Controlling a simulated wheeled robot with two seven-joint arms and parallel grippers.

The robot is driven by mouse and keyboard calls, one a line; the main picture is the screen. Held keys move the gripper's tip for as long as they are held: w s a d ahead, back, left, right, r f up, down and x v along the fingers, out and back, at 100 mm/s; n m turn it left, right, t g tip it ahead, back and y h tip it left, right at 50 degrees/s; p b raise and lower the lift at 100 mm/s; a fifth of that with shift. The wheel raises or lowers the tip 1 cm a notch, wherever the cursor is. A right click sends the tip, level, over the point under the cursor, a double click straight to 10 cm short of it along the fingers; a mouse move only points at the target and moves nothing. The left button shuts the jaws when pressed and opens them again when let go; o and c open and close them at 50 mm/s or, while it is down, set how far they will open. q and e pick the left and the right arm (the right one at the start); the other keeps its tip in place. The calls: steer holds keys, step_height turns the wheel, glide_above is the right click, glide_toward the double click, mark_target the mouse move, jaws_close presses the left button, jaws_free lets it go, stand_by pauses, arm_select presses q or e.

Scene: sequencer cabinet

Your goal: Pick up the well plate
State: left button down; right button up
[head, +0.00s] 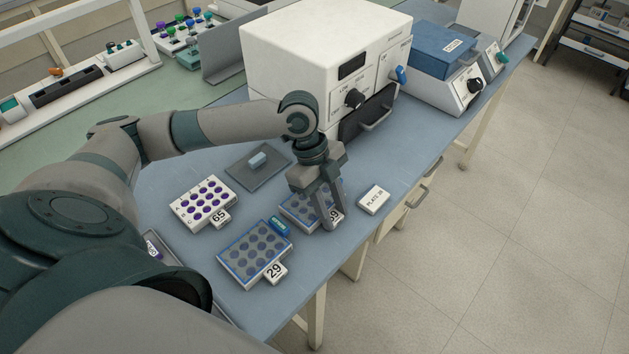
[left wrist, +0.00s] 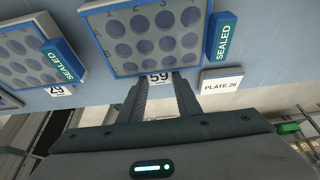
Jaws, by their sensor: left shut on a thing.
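A well plate with a blue rim and tag 59 (head: 298,208) lies on the blue bench under my left gripper. In the left wrist view, this plate (left wrist: 150,38) fills the top middle, with a blue SEALED tab on its right side. My left gripper (head: 333,222) points down at the plate's front edge and is shut on its 59 tag (left wrist: 158,77). The plate appears to rest on the bench. A second sealed plate, tagged 29 (head: 254,252), lies to the left and nearer. A white plate with purple wells, tagged 65 (head: 203,202), lies further left. My right gripper is not in view.
A white card reading PLATE 26 (head: 373,199) lies just right of the gripper. A white machine (head: 315,55) with a dark handle stands at the back. The bench's front edge is close on the right.

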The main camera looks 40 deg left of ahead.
arm_select(q)
steer(key=shift+r, duration=0.1)
